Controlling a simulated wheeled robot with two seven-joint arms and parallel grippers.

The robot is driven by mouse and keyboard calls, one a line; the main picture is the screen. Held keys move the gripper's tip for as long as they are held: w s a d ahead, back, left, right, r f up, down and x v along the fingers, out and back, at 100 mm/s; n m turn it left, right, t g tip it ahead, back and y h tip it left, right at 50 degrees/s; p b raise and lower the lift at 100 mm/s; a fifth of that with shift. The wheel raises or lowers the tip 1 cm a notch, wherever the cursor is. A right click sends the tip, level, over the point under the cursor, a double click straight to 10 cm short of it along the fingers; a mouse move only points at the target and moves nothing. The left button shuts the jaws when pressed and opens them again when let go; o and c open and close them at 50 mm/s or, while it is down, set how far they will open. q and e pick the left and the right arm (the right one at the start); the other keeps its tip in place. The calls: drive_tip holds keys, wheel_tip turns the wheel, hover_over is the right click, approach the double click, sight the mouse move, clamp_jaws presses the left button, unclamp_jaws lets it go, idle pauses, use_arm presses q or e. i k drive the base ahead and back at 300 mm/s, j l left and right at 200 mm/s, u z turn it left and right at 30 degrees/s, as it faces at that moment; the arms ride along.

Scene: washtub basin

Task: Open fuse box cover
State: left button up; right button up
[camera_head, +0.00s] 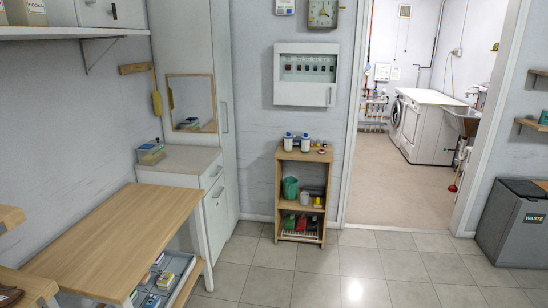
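The fuse box (305,94) is a white box on the far wall, left of the doorway. A row of small dark and red switches (304,68) shows in its upper part. I cannot tell whether a clear window covers them. The lower front is a plain white panel with a small handle-like strip (329,96) near its right edge. The cover looks closed, but at this size I am not certain. Neither of my grippers is in view.
A small wooden shelf unit (281,190) with bottles on top stands below the fuse box. A wooden table (120,235) and a white cabinet (180,159) are at left. A grey waste bin (500,235) is at right. The tiled floor (350,262) in front is clear.

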sight(285, 94)
drive_tip(key=i+z, duration=0.1)
drive_tip(key=i, duration=0.75)
drive_tip(key=i+j+z, duration=0.1)
drive_tip(key=i, duration=0.75)
